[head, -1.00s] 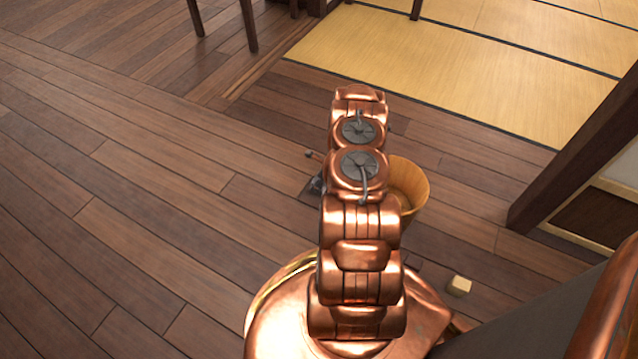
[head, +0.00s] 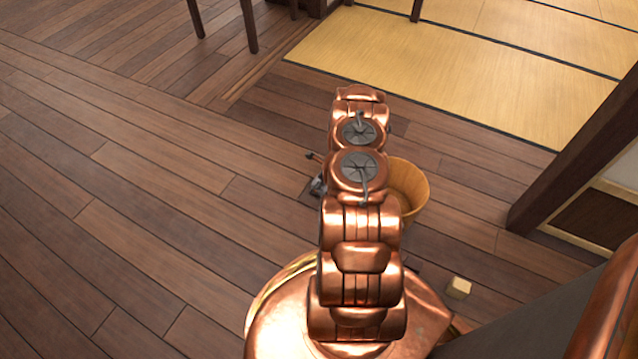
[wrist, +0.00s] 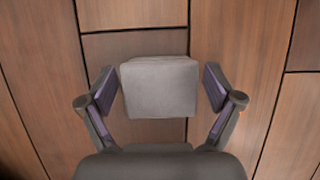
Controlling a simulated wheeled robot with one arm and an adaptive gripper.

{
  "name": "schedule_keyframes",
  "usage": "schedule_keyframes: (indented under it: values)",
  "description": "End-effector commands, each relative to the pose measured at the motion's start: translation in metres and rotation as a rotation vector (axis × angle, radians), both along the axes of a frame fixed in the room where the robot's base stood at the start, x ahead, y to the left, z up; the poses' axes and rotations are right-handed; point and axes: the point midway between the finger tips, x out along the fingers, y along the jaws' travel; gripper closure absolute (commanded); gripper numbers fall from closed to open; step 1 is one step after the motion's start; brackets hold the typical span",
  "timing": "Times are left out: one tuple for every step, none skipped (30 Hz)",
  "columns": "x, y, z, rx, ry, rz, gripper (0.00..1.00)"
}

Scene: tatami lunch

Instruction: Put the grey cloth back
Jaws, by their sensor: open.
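The grey cloth (wrist: 160,88) shows in the wrist view as a compact, folded block against the wooden floor. My gripper (wrist: 159,88) is open, with one finger on each side of the cloth and a visible gap on both sides. The fingers do not grip it. In the head view my arm covers most of the gripper, and only small dark and grey parts show left of the arm. I cannot make out the cloth clearly there.
A round wooden tub (head: 412,190) stands just right of my arm. A small pale yellow block (head: 458,287) lies on the floor at lower right. A dark post (head: 575,155) stands at right, and tatami (head: 450,65) lies behind. The plank floor at left is clear.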

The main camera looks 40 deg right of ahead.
Motion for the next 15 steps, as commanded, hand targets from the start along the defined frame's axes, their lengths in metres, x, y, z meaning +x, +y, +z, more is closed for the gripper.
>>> schedule_keyframes:
  values:
    - [-0.002,-0.001,0.008,0.0,0.0,-0.002,0.09]
    - [-0.004,-0.001,0.012,0.001,0.0,-0.002,0.09]
    - [-0.006,-0.001,0.017,0.002,0.001,-0.002,0.09]
    - [-0.008,-0.002,0.022,0.002,0.0,-0.001,0.09]
    - [-0.01,-0.002,0.027,0.002,0.0,-0.002,0.09]
    - [-0.012,-0.004,0.035,0.001,-0.001,-0.003,0.09]
    - [-0.014,-0.005,0.04,-0.001,-0.001,-0.003,0.09]
    - [-0.015,-0.006,0.046,-0.002,-0.003,-0.002,0.09]
    - [-0.018,-0.007,0.052,-0.002,-0.004,-0.002,0.09]
    - [-0.02,-0.007,0.057,-0.001,-0.004,-0.002,0.09]
    - [-0.023,-0.007,0.062,-0.001,-0.002,-0.002,0.09]
    - [-0.026,-0.008,0.068,0.0,-0.001,-0.002,0.09]
    - [-0.028,-0.008,0.072,0.001,-0.001,-0.002,0.09]
    - [-0.03,-0.008,0.077,0.001,-0.001,-0.001,0.09]
    - [-0.032,-0.009,0.082,0.0,-0.002,-0.001,0.09]
